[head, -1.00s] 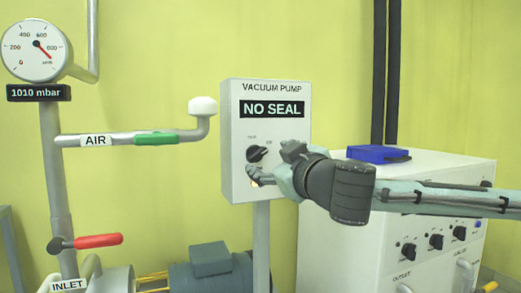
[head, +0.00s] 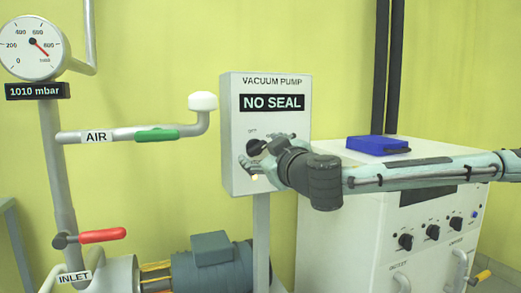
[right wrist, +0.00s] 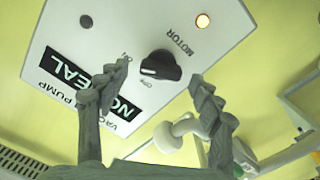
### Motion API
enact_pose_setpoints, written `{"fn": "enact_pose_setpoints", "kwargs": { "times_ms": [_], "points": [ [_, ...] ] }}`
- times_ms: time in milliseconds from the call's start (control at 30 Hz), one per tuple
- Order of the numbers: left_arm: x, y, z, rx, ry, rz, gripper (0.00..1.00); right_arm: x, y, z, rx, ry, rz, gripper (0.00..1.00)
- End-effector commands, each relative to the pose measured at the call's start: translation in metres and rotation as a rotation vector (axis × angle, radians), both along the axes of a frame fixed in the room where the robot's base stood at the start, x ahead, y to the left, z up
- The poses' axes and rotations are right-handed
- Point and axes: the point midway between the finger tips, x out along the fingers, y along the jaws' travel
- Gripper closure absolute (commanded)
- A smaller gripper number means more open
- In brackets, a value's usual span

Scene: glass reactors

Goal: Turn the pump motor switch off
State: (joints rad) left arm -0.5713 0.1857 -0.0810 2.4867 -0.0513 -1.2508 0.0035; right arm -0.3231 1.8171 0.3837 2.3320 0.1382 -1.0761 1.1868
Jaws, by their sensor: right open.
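The vacuum pump control box (head: 237,168) stands on a post and its display reads NO SEAL. The black motor switch knob (head: 255,147) is on its front, partly covered by my gripper in the head view. In the right wrist view the knob (right wrist: 161,66) lies beyond and between my fingertips, next to the labels MOTOR and OFF. My left gripper is not in view.
The pipe with the green AIR handle (head: 157,135), the red handle (head: 103,236) and the gauge (head: 33,48) reading 1010 mbar stand at left. A white cabinet (head: 340,218) with a blue box (head: 378,145) stands at right. A pump motor (head: 212,265) sits below.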

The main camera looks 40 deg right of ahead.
Motion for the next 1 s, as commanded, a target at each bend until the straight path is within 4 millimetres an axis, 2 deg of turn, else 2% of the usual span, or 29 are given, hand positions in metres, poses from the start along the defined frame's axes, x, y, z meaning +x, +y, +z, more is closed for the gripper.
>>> {"fn": "enact_pose_setpoints", "kwargs": {
  "times_ms": [100,367,800,1000],
  "points": [
    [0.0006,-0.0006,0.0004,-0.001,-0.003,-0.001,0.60,0.0065,-0.0009,0.0000,-0.001,0.000,0.001,0.34],
    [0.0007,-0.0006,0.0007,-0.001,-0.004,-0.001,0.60,0.0079,-0.0011,0.0005,0.001,-0.001,0.002,0.34],
    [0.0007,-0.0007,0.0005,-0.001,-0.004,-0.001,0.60,0.0076,-0.0013,0.0005,0.001,-0.001,0.001,0.84],
    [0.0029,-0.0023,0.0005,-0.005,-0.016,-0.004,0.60,0.0076,-0.0013,0.0001,-0.013,0.002,0.001,0.84]
  ]
}}
